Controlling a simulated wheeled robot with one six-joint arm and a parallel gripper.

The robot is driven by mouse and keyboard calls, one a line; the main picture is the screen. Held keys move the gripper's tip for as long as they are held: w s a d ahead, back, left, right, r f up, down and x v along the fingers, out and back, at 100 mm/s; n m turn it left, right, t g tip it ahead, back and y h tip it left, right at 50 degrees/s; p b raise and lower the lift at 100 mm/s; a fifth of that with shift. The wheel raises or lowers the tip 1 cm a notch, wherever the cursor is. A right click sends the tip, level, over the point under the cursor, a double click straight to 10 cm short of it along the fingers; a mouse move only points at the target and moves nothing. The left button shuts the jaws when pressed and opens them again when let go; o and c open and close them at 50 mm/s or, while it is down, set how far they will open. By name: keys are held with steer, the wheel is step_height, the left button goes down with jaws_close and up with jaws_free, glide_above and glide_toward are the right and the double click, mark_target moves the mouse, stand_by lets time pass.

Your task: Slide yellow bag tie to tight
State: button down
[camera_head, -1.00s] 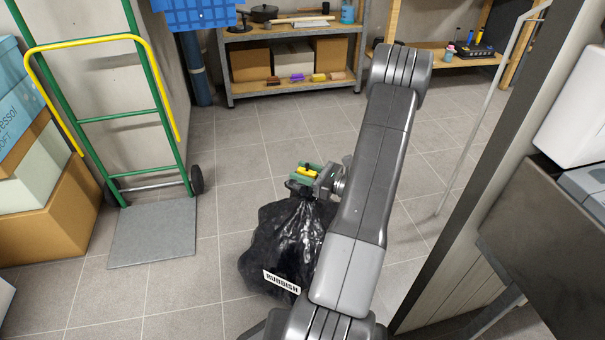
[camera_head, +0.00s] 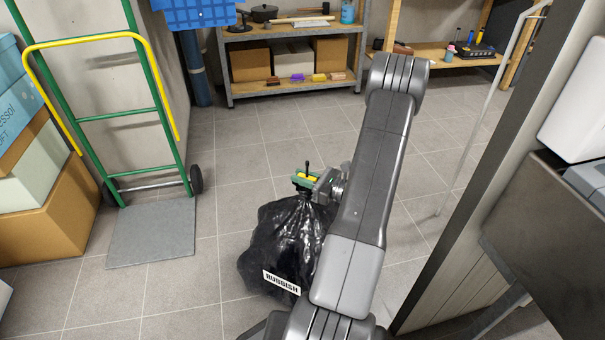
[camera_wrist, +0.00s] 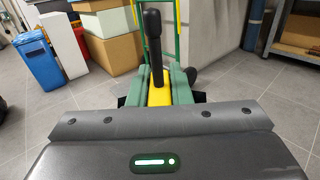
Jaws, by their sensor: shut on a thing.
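A black rubbish bag (camera_head: 283,245) with a white RUBBISH label stands upright on the floor, left of my arm. The yellow bag tie (camera_head: 307,178) is at the top of the bag, between the green finger pads of my gripper (camera_head: 306,181). In the wrist view the yellow tie (camera_wrist: 159,92) sits between the green fingers (camera_wrist: 158,88), which are shut on it. A thin black stem (camera_wrist: 154,45) stands up just past the tie. The bag's body is hidden in the wrist view by the gripper housing.
A green and yellow hand truck (camera_head: 150,185) stands at left beside stacked boxes (camera_head: 45,215). A metal shelf (camera_head: 290,94) is at the back. A grey door frame (camera_head: 470,180) and a dark unit (camera_head: 550,220) are on the right. The floor behind the bag is clear.

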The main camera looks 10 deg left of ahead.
steer(key=shift+f, duration=0.1)
steer(key=c, duration=1.3)
jaws_free()
steer(key=p+v, duration=0.3)
steer(key=v, duration=1)
steer(key=shift+s+d+p, duration=0.15)
steer(key=shift+d+p, duration=0.15)
steer(key=shift+d, duration=0.1)
